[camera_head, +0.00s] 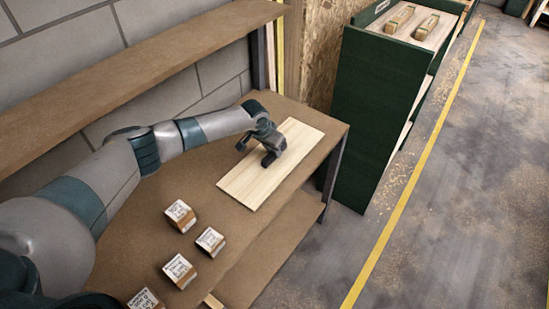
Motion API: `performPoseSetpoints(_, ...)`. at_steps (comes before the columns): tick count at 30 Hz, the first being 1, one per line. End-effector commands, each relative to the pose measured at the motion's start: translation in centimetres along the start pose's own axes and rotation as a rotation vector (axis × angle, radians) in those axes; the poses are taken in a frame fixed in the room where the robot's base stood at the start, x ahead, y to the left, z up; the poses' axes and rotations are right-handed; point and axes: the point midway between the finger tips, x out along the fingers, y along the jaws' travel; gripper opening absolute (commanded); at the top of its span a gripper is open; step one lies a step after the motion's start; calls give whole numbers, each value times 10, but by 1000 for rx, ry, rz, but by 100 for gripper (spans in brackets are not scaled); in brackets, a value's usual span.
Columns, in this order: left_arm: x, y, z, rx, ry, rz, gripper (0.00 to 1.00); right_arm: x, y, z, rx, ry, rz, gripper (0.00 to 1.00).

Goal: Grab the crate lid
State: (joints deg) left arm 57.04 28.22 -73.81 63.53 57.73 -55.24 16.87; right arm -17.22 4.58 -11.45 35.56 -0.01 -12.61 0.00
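The crate lid, seen as a flat pale wooden board (262,183), lies on the brown workbench (196,172), set at an angle near the bench's right end. My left gripper (256,154) is over the upper left part of the board, with dark fingers pointing down and to the left. The fingertips look apart, with one near the board's left edge and one above the board. I cannot tell whether they touch it. My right gripper is out of view.
Several small labelled boxes (180,271) stand on the near part of the bench. A brown shelf (120,75) runs above the bench at the back. A dark green cabinet (370,120) stands right of the bench. The floor beyond the yellow line (410,180) is clear.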

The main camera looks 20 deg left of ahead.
Motion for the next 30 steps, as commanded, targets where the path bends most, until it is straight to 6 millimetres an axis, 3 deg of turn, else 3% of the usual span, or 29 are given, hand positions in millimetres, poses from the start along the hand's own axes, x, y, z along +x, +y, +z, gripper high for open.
performPoseSetpoints(2,0,0,0,0,0,-1,0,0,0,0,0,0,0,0)
performPoseSetpoints(17,-5,0,-4,1,3,0,0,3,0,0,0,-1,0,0)
performPoseSetpoints(26,-37,-1,-17,0,7,0,0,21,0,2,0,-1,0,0)
performPoseSetpoints(30,-50,27,-22,4,6,4,0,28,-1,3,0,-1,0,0)
